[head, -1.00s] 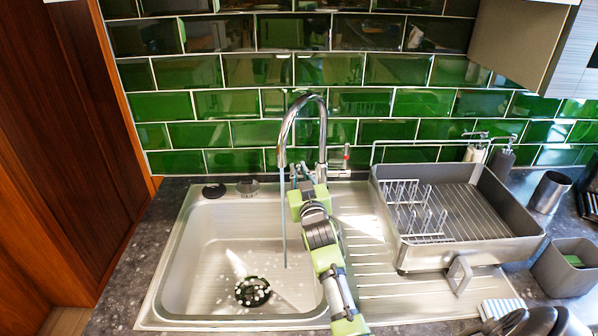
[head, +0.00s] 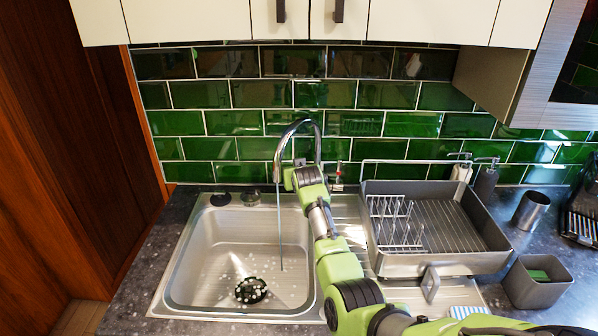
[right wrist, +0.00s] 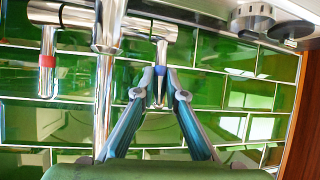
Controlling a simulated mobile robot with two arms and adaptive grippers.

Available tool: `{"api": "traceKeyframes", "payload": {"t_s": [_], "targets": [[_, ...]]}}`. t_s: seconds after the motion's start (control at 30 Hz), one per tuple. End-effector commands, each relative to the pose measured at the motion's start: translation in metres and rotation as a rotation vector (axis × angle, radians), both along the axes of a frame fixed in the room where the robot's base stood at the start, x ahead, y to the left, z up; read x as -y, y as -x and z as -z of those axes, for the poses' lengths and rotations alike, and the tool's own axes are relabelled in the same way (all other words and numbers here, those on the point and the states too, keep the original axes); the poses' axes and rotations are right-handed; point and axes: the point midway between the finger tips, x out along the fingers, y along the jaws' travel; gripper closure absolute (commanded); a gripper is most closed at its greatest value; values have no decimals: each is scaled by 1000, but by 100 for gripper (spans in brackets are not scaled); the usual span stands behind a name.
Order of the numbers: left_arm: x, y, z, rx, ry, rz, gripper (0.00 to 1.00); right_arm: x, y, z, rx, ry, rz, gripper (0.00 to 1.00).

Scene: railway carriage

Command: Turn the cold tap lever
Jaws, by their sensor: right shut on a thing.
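The chrome tap (head: 318,140) stands behind the sink, and a thin stream of water (head: 280,230) falls from its spout. The blue-marked cold tap lever (right wrist: 160,69) shows in the right wrist view, pointing down in that picture. My right gripper (right wrist: 160,76) is shut on this lever, one finger on each side of it. The red-marked hot lever (right wrist: 46,62) is off to the left there; its red tip also shows in the head view (head: 338,166). In the head view my right wrist hides the cold lever and the fingertips. My left gripper is not in view.
The sink (head: 215,240) has a dark drain (head: 251,290) with white specks around it. A grey dish rack (head: 480,225) stands right of the tap, near soap dispensers (head: 485,178). A cup (head: 530,209) and a grey bin (head: 537,284) stand further right. Green tiles close off the back.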

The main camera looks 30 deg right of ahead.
Motion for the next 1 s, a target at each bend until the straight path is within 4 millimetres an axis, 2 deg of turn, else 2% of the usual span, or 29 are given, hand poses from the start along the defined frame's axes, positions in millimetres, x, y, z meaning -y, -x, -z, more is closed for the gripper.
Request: {"api": "traceKeyframes", "payload": {"t_s": [0.03,0.2,0.3,0.7,1.0], "targets": [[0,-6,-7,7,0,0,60,3,-3,-6,-29,-15,0,100],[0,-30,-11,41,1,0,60,6,-8,-4,-106,-63,1,100],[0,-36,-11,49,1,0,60,7,-10,-3,-140,-85,1,100],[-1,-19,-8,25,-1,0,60,10,-15,-3,-210,-128,0,100],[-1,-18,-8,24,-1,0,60,10,-15,-3,-214,-131,1,100]]}}
